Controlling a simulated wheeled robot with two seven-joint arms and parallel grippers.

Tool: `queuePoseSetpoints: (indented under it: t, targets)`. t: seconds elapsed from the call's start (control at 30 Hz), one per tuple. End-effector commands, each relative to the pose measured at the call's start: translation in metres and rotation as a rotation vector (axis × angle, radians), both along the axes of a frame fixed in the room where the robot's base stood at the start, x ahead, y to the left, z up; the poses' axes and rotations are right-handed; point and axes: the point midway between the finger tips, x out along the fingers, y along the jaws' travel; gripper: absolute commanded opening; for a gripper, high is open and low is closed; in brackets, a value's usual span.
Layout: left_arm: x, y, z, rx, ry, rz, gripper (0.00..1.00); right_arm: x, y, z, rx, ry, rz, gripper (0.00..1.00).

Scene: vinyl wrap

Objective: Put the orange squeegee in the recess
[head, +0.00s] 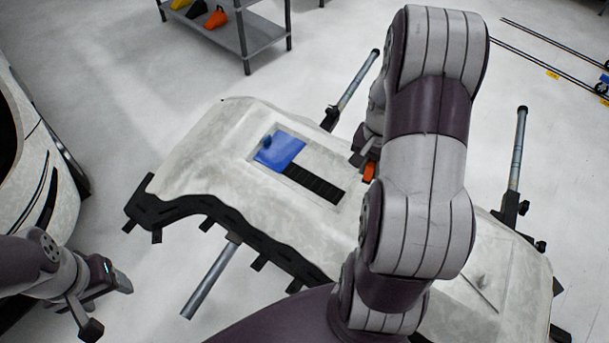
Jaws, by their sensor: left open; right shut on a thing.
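The orange squeegee (370,172) shows as a small orange patch beside the large pale panel's recess, partly hidden by my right arm. My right gripper (362,158) is shut on it, just right of the recess; its fingers are mostly hidden behind my arm. The recess (313,184) is a rectangle in the panel. My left gripper (108,308) is open and empty at the lower left, away from the panel.
The pale panel (200,160) has a dark wavy edge and rests on a stand with grey bars (208,280). A grey shelf (262,38) at the top holds yellow, black and orange items. A white car body (30,165) stands at the left. Floor between is clear.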

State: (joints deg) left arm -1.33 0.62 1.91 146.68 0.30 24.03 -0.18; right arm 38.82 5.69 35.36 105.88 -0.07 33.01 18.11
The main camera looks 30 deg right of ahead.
Motion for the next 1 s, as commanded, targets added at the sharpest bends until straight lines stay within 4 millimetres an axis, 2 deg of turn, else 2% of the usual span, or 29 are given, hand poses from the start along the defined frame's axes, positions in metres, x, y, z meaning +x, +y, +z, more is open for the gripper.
queuePoseSetpoints:
  t: [0.07,0.3,0.43,0.57,0.7,0.77,1.0]
  targets:
    - [0.000,0.000,-0.001,0.000,-0.001,0.000,0.65,0.006,0.002,-0.007,0.000,0.001,-0.017,0.01]
    - [0.000,0.000,0.006,0.000,-0.001,0.000,0.65,0.070,0.030,-0.047,0.001,0.002,-0.015,0.01]
    - [0.000,0.000,0.008,0.000,-0.001,0.000,0.65,0.093,0.040,-0.062,0.000,0.001,-0.017,0.01]
    - [0.000,0.000,0.008,0.000,0.000,0.000,0.65,0.101,0.044,-0.074,0.001,0.002,-0.018,0.01]
    - [0.000,0.000,0.011,0.000,0.000,0.000,0.65,0.101,0.044,-0.100,0.001,0.003,-0.019,0.01]
    - [0.000,0.000,0.011,0.000,0.000,0.000,0.65,0.102,0.044,-0.106,-0.001,0.001,-0.018,0.01]
    - [0.000,0.000,0.011,0.000,0.000,0.000,0.65,0.102,0.044,-0.108,-0.001,-0.001,-0.018,0.01]
